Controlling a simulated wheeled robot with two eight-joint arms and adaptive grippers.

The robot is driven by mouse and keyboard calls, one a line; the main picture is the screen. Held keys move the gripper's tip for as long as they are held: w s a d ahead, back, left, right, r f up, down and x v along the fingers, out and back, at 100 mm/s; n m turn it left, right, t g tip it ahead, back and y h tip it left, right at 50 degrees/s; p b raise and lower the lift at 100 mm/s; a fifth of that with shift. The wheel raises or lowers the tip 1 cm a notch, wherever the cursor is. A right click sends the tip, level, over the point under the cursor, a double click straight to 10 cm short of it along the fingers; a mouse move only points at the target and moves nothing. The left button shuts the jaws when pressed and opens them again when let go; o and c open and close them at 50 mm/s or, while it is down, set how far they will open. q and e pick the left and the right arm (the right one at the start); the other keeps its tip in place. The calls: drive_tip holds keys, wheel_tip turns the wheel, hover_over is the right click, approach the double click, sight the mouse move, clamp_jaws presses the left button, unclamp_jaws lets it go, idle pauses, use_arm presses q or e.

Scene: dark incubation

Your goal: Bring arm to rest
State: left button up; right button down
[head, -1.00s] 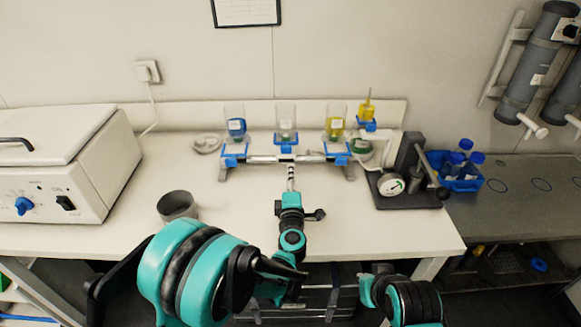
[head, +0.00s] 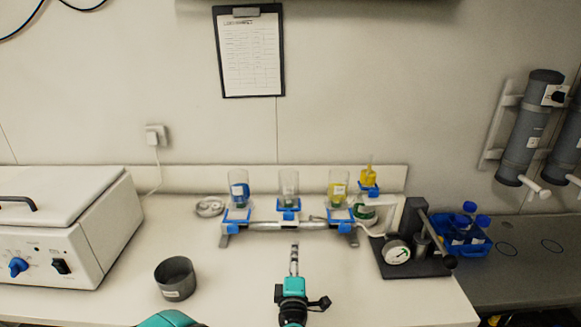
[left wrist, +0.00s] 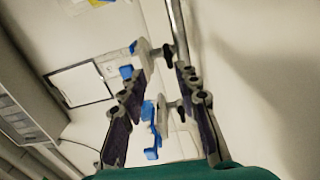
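My left gripper (head: 294,258) points toward the back wall over the white bench. It is in front of the manifold rack (head: 270,225), with a small visible gap between them. In the left wrist view its two fingers (left wrist: 160,70) stand apart and nothing is held between them. Blue parts of the rack (left wrist: 152,130) show between and beyond the fingers. A teal piece of my left arm (head: 170,319) shows at the bottom edge. My right gripper is not in view.
The rack bears three clear cups (head: 289,186). A grey beaker (head: 175,278) and a white machine (head: 60,240) stand left. A dark-based press (head: 415,250) and a blue bottle rack (head: 468,245) stand right. A clipboard (head: 249,55) hangs above. Bench beside the gripper is clear.

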use_arm(q)
drive_tip(key=s+a+r+m+g+h, duration=0.25)
drive_tip(key=s+r+m+h, duration=0.35)
drive_tip(key=r+m, duration=0.45)
drive_tip(key=s+a+f+m+g+y, duration=0.3)
drive_tip(key=s+a+f, duration=0.4)
drive_tip(key=s, duration=0.3)
drive_tip(key=s+a+f+m+g+y, duration=0.3)
drive_tip(key=s+a+f+g, duration=0.2)
drive_tip(key=s+a+f, duration=0.2)
drive_tip(key=s+a, duration=0.2)
drive_tip(key=s, duration=0.1)
drive_tip(key=shift+s+a+f+m+g, duration=0.2)
drive_tip(key=shift+s+a+m+g, duration=0.05)
drive_tip(key=shift+a+m+g, duration=0.15)
